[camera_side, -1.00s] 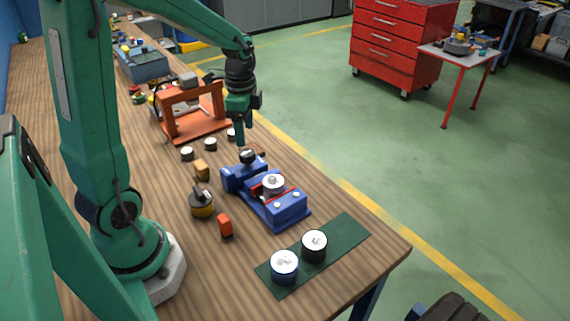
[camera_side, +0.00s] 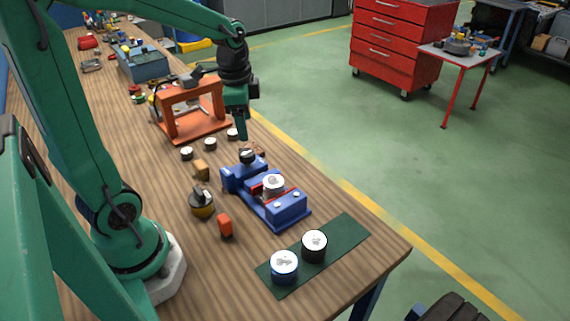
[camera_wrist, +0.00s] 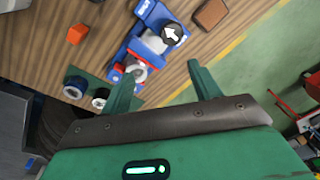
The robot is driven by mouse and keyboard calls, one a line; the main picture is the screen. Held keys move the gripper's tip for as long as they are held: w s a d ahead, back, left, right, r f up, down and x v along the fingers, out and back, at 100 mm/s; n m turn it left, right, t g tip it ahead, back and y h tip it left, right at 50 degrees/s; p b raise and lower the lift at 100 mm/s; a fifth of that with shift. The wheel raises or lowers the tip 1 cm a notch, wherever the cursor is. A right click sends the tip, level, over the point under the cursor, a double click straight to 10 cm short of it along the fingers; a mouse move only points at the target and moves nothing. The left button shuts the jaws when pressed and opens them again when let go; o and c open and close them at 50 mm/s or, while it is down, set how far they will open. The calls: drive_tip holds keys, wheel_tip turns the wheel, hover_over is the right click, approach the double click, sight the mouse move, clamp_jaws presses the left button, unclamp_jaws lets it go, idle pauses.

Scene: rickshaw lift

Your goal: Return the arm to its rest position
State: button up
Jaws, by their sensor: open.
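My gripper (camera_side: 242,128) is above the far end of the blue vise (camera_side: 289,212) in the side view, with nothing held. In the wrist view its two green fingers stand wide apart, and the gripper (camera_wrist: 165,83) is open and empty. The vise also shows in the wrist view (camera_wrist: 146,48), beyond the fingers. A white-topped cylinder (camera_side: 273,184) sits between the vise jaws. The vise has a dark round knob (camera_side: 247,156) at its far end, close below my fingertips.
A green mat (camera_side: 345,233) holds a blue cylinder (camera_side: 284,266) and a black cylinder (camera_side: 314,245). An orange frame (camera_side: 196,112) stands close left of my gripper. An orange block (camera_side: 225,225) and a yellow-and-black item (camera_side: 202,203) lie on the wooden bench.

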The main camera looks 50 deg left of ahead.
drive_tip(key=s+d+r+n+t, duration=0.4)
drive_tip(key=s+d+r+n, duration=0.2)
drive_tip(key=s+d, duration=0.3)
drive_tip(key=shift+s+n, duration=0.3)
drive_tip(key=shift+n, duration=0.3)
